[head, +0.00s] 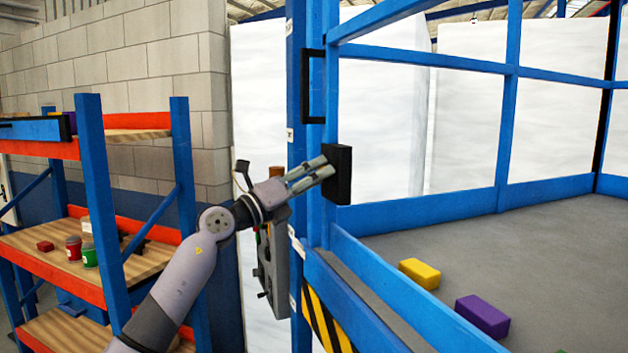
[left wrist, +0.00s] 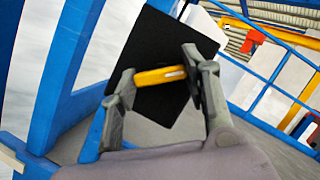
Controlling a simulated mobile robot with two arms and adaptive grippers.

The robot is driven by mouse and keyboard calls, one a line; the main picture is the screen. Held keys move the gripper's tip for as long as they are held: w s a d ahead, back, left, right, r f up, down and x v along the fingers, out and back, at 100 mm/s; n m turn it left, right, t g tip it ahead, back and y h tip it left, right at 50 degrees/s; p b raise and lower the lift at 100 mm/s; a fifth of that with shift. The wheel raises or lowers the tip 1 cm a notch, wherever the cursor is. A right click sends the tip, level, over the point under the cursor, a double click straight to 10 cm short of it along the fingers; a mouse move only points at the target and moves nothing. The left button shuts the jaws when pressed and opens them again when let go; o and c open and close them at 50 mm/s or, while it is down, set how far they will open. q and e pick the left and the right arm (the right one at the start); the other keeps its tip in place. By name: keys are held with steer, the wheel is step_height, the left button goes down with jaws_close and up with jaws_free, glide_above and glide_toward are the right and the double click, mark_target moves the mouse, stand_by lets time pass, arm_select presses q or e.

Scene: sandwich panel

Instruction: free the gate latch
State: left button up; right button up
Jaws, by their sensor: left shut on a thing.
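The gate latch shows as a black box (head: 337,174) on the blue gate post in the head view. In the left wrist view its black plate (left wrist: 165,60) is close, with a yellow latch bar (left wrist: 160,76) in front of it. My left gripper (head: 322,168) reaches the latch from the left. In the left wrist view my left gripper's fingers (left wrist: 158,88) are shut on the yellow bar, one at each end. The bar is hidden in the head view. My right gripper is not in view.
A black pull handle (head: 312,87) is higher on the gate. Blue frame rails enclose a grey floor with a yellow block (head: 419,273) and a purple block (head: 482,316). A shelf rack (head: 90,225) with cans stands at left. A striped panel (head: 326,322) is below.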

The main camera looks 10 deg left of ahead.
arm_select(q)
steer(key=shift+w+a+f+m+g+h+b, duration=0.1)
steer(key=shift+m+g+h+b, duration=0.6)
steer(key=shift+m+b, duration=0.9)
steer(key=shift+w+d+r+m+g+h+b, duration=0.1)
steer(key=shift+m+g+h+b, duration=0.6)
steer(key=shift+m, duration=1.5)
steer(key=shift+a+f+m+g+h+b, duration=0.1)
steer(key=shift+m+g+h+b, duration=0.3)
steer(key=shift+m+h+b, duration=0.9)
steer(key=shift+m+y, duration=0.4)
steer(key=shift+m, duration=0.4)
steer(key=o, duration=1.2)
steer(key=shift+c, duration=0.2)
steer(key=v, duration=1.2)
